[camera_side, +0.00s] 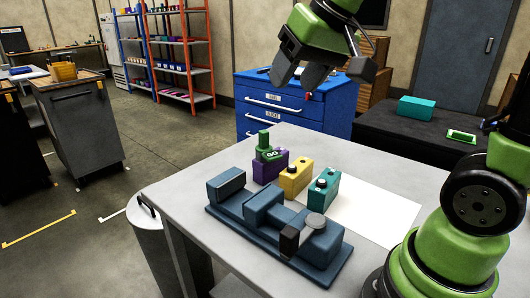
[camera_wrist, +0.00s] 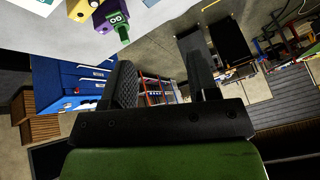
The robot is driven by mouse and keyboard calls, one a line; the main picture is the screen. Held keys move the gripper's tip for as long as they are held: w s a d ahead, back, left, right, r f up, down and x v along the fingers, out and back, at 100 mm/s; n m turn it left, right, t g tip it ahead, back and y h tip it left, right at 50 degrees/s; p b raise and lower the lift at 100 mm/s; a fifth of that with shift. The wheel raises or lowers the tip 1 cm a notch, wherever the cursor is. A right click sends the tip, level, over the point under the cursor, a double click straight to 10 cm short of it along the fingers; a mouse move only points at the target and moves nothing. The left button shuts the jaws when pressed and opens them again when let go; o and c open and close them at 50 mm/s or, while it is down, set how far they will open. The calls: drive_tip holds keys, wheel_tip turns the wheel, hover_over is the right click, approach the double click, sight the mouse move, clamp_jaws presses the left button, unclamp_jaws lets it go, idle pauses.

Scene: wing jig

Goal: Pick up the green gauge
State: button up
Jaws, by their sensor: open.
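The green gauge (camera_side: 268,150) sits upright on the purple block (camera_side: 270,167) at the back of the grey table. In the wrist view the green gauge (camera_wrist: 121,30) shows near the top edge, beside the purple block (camera_wrist: 108,12). My gripper (camera_side: 325,80) is open and empty, high above the table, up and to the right of the gauge. In the wrist view its two dark fingers (camera_wrist: 160,85) stand apart with nothing between them.
A yellow block (camera_side: 295,180) and a teal block (camera_side: 322,196) stand in a row with the purple one. A dark blue jig (camera_side: 270,218) lies in front of them. A white sheet (camera_side: 375,210) is on the right. A blue drawer cabinet (camera_side: 300,100) stands behind the table.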

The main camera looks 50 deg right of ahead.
drive_tip(key=w+d+f, duration=0.3)
drive_tip(key=w+d, duration=0.2)
drive_tip(key=w, duration=0.2)
drive_tip(key=g+h, duration=0.2)
approach(265, 132)
wheel_tip(265, 132, down, 2)
drive_tip(key=x, duration=0.4)
drive_tip(key=shift+d, duration=0.15)
drive_tip(key=shift+w+x, duration=0.15)
drive_tip(key=shift+x, duration=1.4)
drive_tip(key=shift+w+x, duration=0.15)
drive_tip(key=shift+x, duration=1.4)
drive_tip(key=shift+r, duration=0.15)
clamp_jaws()
